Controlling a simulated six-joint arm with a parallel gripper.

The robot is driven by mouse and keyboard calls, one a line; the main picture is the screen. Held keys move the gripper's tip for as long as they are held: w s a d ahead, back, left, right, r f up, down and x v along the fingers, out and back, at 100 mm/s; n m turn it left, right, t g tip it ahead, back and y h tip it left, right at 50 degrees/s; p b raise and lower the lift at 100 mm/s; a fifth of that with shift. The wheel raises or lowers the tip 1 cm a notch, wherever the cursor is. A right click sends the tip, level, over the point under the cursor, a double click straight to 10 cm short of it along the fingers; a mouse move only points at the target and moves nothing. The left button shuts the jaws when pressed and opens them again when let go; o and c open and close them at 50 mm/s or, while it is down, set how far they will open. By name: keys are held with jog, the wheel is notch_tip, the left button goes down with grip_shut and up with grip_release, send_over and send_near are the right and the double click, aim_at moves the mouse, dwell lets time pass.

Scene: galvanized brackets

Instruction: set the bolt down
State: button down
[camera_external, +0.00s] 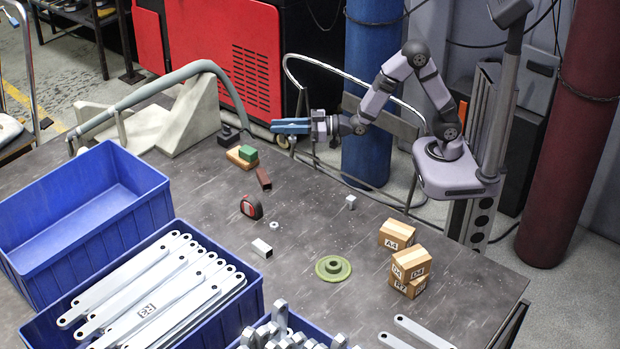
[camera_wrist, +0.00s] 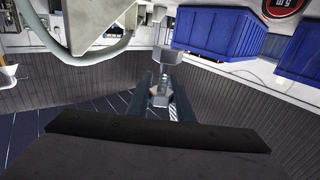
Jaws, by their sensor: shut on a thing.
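In the wrist view, a grey metal bolt (camera_wrist: 169,58) with a blocky head is between the two dark fingers of my gripper (camera_wrist: 161,88). My gripper is shut on it. The head sticks out past the fingertips and the shank lies between them. In the external view, my gripper (camera_external: 275,127) has blue fingers and points left, near the far edge of the dark table (camera_external: 310,215). It appears raised above the table level. The bolt cannot be made out there.
An empty blue bin (camera_external: 90,270) stands left; another holds long galvanized brackets (camera_external: 150,300). Cartons (camera_external: 397,234) stand right.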

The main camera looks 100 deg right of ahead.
jog(key=shift+w+f, duration=0.15)
jog(key=shift+f, duration=1.55)
jog(key=shift+f+b, duration=0.65)
jog(key=shift+f, duration=4.15)
jog(key=shift+f, duration=0.15)
jog(key=c, duration=1.6)
grip_release()
